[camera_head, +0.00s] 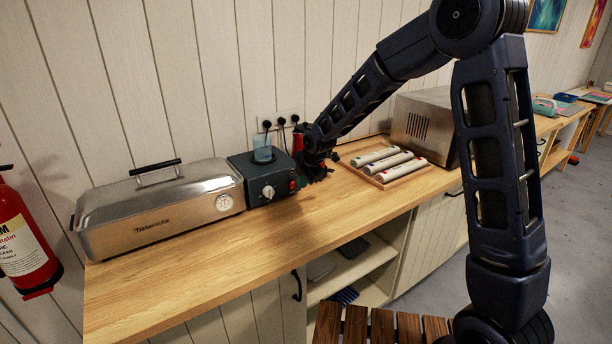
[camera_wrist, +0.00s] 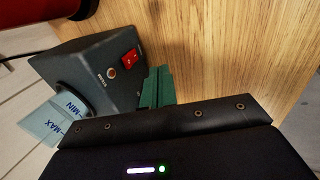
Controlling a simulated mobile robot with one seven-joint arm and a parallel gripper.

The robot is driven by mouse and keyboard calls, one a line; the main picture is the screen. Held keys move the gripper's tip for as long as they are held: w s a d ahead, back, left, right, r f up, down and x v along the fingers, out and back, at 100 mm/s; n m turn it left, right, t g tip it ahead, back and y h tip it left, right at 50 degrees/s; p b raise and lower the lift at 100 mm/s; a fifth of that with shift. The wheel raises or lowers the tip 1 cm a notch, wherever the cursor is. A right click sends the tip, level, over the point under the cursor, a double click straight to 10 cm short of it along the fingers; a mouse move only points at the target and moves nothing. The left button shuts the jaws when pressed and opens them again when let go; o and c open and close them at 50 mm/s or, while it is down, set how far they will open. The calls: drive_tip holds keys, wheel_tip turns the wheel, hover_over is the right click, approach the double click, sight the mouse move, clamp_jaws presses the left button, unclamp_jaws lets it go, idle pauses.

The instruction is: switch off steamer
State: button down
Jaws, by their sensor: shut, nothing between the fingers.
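The steamer (camera_head: 165,212) is a long metal box with a black-handled lid and a round gauge, on the wooden counter. Its dark control box (camera_head: 250,172) is at its right end, with a pale knob and a red rocker switch (camera_head: 292,185). In the wrist view the red switch (camera_wrist: 130,58) sits beside a small round orange light (camera_wrist: 111,73); I cannot tell if it is lit. A clear water container (camera_head: 262,152) marked MIN and MAX stands at the box. My gripper (camera_head: 316,174) is shut and empty, its green fingertips (camera_wrist: 157,86) close beside the switch; contact is unclear.
A red object (camera_head: 298,138) stands behind my gripper, partly hidden. Black plugs and cords (camera_head: 282,121) are on the wall socket behind. A wooden tray (camera_head: 385,167) with several rolls and a metal box (camera_head: 425,122) lie to the right. The counter's front is clear.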

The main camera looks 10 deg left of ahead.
sight(292, 184)
drive_tip(key=x, duration=0.4)
drive_tip(key=shift+a, duration=0.1)
drive_tip(key=shift+w+a+r, duration=0.25)
drive_tip(key=shift+w+a, duration=0.55)
drive_tip(key=shift+w, duration=0.05)
drive_tip(key=shift+w+a+r, duration=0.1)
drive_tip(key=shift+w+a, duration=0.35)
drive_tip(key=shift+w, duration=0.05)
drive_tip(key=shift+a, duration=0.1)
drive_tip(key=shift+w+a+r, duration=0.1)
drive_tip(key=shift+w+a, duration=0.05)
drive_tip(key=shift+w, duration=0.1)
drive_tip(key=shift+r, duration=0.2)
drive_tip(key=shift+r, duration=0.65)
